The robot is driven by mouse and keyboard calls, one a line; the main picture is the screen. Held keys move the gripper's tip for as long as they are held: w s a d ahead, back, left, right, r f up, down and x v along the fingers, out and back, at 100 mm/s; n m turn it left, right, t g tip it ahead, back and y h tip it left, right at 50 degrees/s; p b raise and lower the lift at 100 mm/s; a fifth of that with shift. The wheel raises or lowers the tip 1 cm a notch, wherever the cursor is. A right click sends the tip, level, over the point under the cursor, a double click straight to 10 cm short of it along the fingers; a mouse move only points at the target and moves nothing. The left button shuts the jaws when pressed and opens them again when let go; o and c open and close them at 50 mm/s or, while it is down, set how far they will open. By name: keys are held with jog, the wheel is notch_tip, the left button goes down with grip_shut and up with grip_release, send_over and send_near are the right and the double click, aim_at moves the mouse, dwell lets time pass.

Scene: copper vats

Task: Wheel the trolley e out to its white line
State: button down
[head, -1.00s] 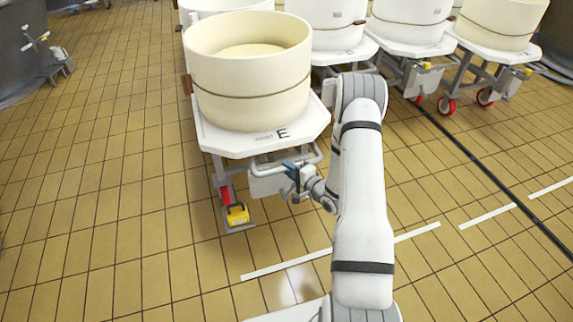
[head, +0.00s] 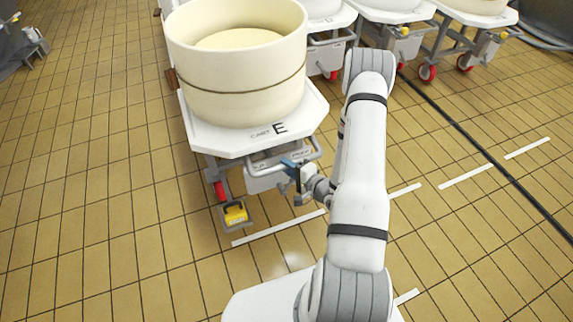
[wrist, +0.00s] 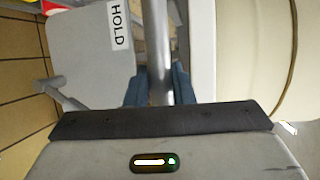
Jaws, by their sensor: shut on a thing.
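Trolley E (head: 215,138) is a white-topped cart marked "E" bearing a large cream vat (head: 240,85). My gripper (head: 296,172) is at its front, shut on the trolley's grey handle bar (head: 312,143). In the wrist view the blue fingers (wrist: 158,88) sit on either side of the bar (wrist: 156,40), beside a grey plate labelled "HOLD" (wrist: 85,50). A yellow pedal (head: 235,214) is low at the trolley's front left. My arm hides part of the line.
Other trolleys with cream vats stand behind and to the right, one with red wheels (head: 427,71). A black floor strip (head: 470,145) runs at the right, with more white line pieces (head: 466,177). The tiled floor (head: 90,200) at the left is clear.

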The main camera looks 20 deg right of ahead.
jog(key=shift+s+a+f, duration=0.2)
jog(key=shift+f, duration=0.25)
jog(key=c, duration=1.6)
grip_release()
jog(key=o, duration=0.3)
jog(key=shift+w+d+r, duration=0.1)
jog(key=shift+w+d, duration=0.05)
jog(key=shift+o, duration=0.2)
jog(key=p+v, duration=0.1)
jog(key=v, duration=0.7)
jog(key=shift+w, duration=0.1)
